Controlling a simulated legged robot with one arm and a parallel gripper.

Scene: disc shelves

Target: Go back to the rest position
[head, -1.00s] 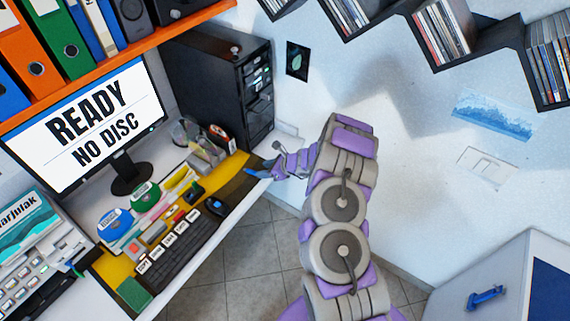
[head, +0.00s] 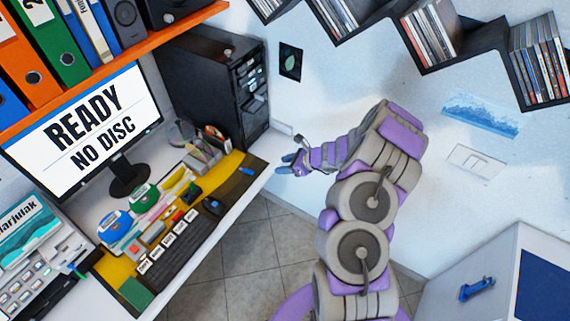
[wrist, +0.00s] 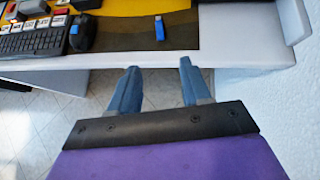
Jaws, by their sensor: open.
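My gripper (head: 289,164) is in the head view just right of the desk's right end, in front of the white wall. My grey and purple arm is bent, with the wrist pointing left toward the desk. In the wrist view my gripper (wrist: 155,82) shows two blue fingers spread apart with nothing between them. The fingertips are over the floor near the desk's front edge.
The white desk (head: 235,190) holds a keyboard (head: 168,243), a mouse (head: 213,205), discs and a monitor (head: 85,125) reading "READY NO DISC". A blue stick (wrist: 159,28) lies on the mat. A black computer tower (head: 215,90) stands behind. Disc shelves (head: 480,42) hang above right. A cabinet (head: 490,270) stands lower right.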

